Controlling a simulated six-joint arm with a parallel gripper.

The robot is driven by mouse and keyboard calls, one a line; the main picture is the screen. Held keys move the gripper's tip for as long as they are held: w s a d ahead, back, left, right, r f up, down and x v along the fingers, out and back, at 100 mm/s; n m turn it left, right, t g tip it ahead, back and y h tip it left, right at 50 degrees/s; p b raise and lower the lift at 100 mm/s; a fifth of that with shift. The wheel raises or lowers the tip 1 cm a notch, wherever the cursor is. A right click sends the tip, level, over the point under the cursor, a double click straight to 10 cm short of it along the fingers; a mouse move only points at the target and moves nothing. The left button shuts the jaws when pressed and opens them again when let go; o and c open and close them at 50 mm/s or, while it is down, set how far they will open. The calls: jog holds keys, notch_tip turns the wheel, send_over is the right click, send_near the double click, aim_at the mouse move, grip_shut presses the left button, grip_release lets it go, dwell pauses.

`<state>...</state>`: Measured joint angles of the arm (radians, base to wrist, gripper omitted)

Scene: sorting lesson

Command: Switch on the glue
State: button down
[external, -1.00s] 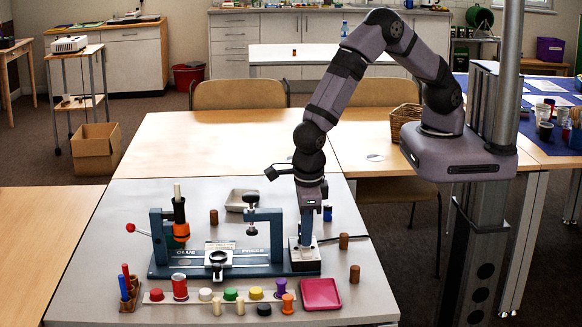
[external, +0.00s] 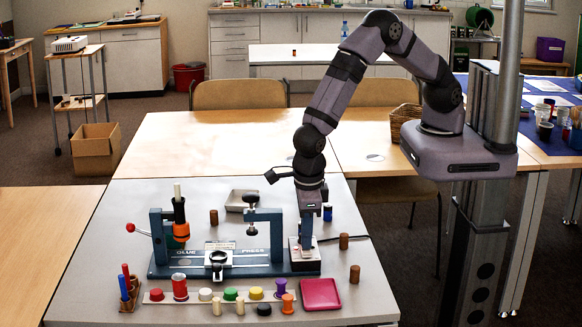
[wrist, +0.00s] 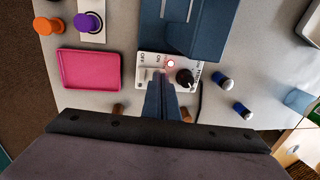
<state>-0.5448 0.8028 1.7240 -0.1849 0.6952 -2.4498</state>
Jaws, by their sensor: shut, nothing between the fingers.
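The glue press (external: 190,262) is a blue-green frame on the grey table, with "GLUE" and "PRESS" on its base. Its white control box (external: 293,250) stands at the base's right end. In the wrist view the control panel (wrist: 198,70) carries OFF and ON labels, a black knob (wrist: 184,77) and a small lamp (wrist: 171,64) that looks lit red. My gripper (external: 305,246) is shut and empty, pointing down at the box. In the wrist view my gripper's fingertips (wrist: 163,78) are over the panel beside the ON label. The fingers hide part of the panel; I cannot tell whether they touch a switch.
A pink tray (external: 321,294) lies in front of the box. Purple (external: 281,287) and orange (external: 288,303) pieces are left of it. A dark cable leaves the box to the right.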

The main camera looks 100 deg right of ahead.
jog(key=shift+a+r, duration=0.15)
jog(key=shift+a, duration=0.4)
jog(key=shift+r+p, duration=0.15)
jog(key=shift+p, duration=0.15)
jog(key=r+p, duration=0.4)
jog(key=shift+d, duration=0.25)
jog(key=shift+w+r+b, duration=0.1)
jog(key=shift+r+b, duration=0.3)
notch_tip(320, 180, up, 9)
jog(key=b, duration=0.2)
send_over(307, 251)
jog(key=d, duration=0.1)
jog(key=shift+d+f, duration=0.1)
jog(key=shift+d, duration=0.05)
